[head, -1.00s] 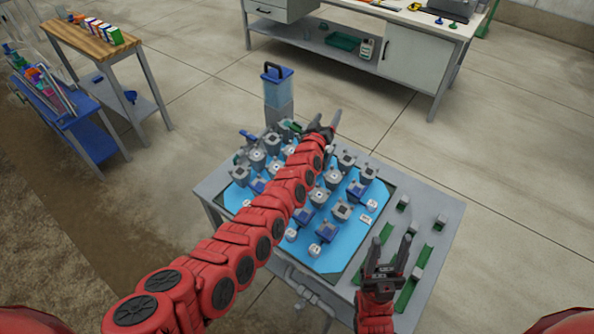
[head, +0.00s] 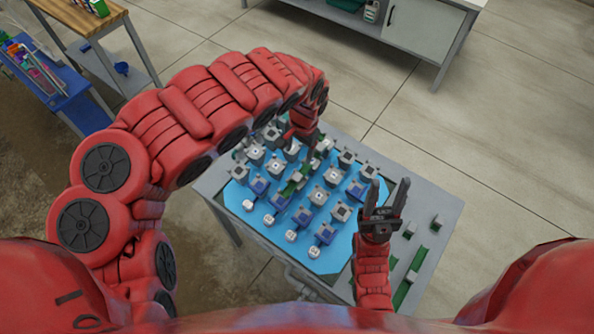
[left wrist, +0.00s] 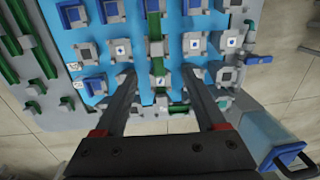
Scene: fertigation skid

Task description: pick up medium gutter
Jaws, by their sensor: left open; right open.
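A green gutter strip (head: 297,183) with grey fittings lies on the blue board among the valve blocks; it also shows in the left wrist view (left wrist: 154,28). My left gripper (head: 310,150) points down over the board. In the left wrist view its fingers (left wrist: 162,75) are open on either side of the strip's line, with nothing held. More green gutters of differing length (left wrist: 36,36) lie on the grey table beside the board. I cannot tell for sure which is the medium one. My right gripper (head: 384,203) is open and empty over the board's right edge.
Grey and blue valve blocks (head: 302,216) crowd the blue board (head: 336,262). A blue-lidded container (left wrist: 275,140) stands beside the table near my left gripper. A wooden-topped table (head: 85,15) and blue cart (head: 85,117) stand at left, a white bench (head: 410,30) behind.

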